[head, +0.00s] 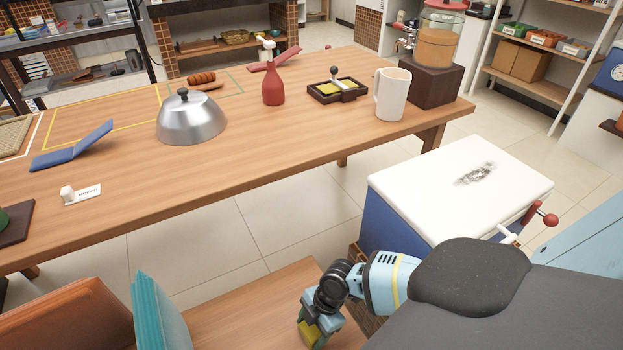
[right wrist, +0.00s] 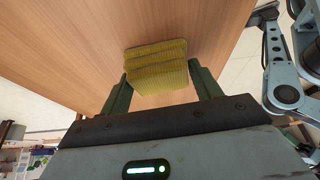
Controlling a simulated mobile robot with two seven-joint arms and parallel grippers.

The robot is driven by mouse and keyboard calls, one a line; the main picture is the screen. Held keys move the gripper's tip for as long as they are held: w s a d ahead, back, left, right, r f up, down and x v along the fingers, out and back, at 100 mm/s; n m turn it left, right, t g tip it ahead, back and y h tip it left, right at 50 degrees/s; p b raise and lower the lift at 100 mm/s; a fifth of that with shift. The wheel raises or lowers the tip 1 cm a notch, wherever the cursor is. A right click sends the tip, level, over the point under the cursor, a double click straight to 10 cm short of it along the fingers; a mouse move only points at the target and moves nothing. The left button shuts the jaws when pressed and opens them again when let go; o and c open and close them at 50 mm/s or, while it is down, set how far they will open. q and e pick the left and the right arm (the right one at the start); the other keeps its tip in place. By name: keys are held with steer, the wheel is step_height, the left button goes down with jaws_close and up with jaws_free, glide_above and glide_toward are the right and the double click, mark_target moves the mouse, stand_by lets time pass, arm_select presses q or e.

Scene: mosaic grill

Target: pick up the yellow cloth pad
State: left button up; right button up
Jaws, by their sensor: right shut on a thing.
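The yellow cloth pad (right wrist: 157,62) is a ribbed, folded-looking block between the two green fingers of my right gripper (right wrist: 160,82) in the right wrist view. The gripper is shut on it. A wooden surface lies beyond the pad; I cannot tell whether the pad touches it. In the head view my right gripper (head: 319,335) is at the bottom edge, over a low wooden surface (head: 240,315), and only a bit of yellow shows there. My left gripper is not in view.
An orange item (head: 70,315) and a teal upright item (head: 160,310) stand left of my right gripper. A white-topped blue chest (head: 460,180) is to the right. The long table (head: 260,140) holds a metal dome (head: 190,120), red bottle (head: 273,85), dark tray (head: 337,92) and white mug (head: 392,95).

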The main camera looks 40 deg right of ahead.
mark_target(310, 334)
steer(key=shift+r, duration=0.1)
steer(key=shift+r, duration=0.45)
steer(key=r, duration=0.1)
steer(key=s+r, duration=0.1)
steer(key=shift+d+r+p, duration=0.2)
steer(key=shift+r+p, duration=0.1)
steer(key=shift+p, duration=0.1)
steer(key=s+d+r, duration=0.1)
steer(key=s+d, duration=0.4)
steer(key=s, duration=0.9)
steer(key=shift+d+r+p, duration=0.15)
steer(key=shift+p, duration=0.2)
